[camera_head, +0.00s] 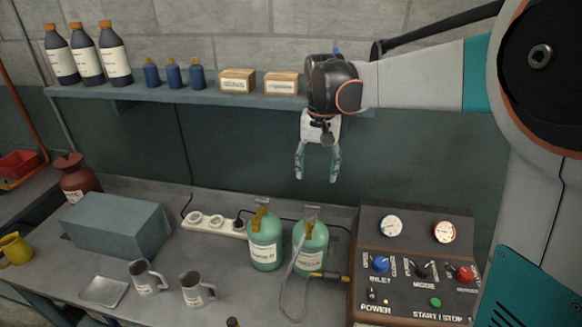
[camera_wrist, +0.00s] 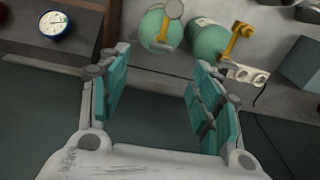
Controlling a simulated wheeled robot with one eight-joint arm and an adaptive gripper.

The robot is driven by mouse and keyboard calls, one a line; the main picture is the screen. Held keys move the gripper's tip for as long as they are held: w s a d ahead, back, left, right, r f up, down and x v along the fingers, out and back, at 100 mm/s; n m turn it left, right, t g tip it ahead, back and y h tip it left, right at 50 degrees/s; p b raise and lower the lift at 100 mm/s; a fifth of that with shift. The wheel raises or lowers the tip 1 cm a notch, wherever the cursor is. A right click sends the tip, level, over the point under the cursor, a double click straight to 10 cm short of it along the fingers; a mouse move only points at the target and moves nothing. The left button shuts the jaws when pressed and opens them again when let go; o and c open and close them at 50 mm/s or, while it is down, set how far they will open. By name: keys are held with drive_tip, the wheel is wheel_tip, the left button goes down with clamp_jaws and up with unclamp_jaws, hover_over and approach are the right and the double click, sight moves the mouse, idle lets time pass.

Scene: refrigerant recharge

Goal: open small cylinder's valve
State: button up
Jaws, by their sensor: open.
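Two green cylinders stand side by side on the bench: a left cylinder (camera_head: 265,252) with an orange-yellow valve (camera_head: 261,217), and a right cylinder (camera_head: 312,255) with a hose in front of it. They look close in size, so I cannot tell which is the small one. My gripper (camera_head: 316,176) is open and empty, pointing down above and behind the cylinders, apart from both.
A control panel (camera_head: 415,245) with gauges and knobs stands right of the cylinders. A power strip (camera_head: 213,222) lies to their left, near a grey box (camera_head: 117,228). Two mugs (camera_head: 195,290) stand in front. A shelf (camera_head: 210,96) with bottles and boxes runs along the wall.

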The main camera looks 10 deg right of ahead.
sight(312, 206)
drive_tip(key=f, duration=0.4)
drive_tip(key=w+f+b, duration=0.1)
drive_tip(key=f, duration=0.4)
drive_tip(key=w+f, duration=0.1)
drive_tip(key=f, duration=0.4)
drive_tip(key=shift+b, duration=0.4)
drive_tip(key=shift+c, duration=0.3)
drive_tip(key=c, duration=1)
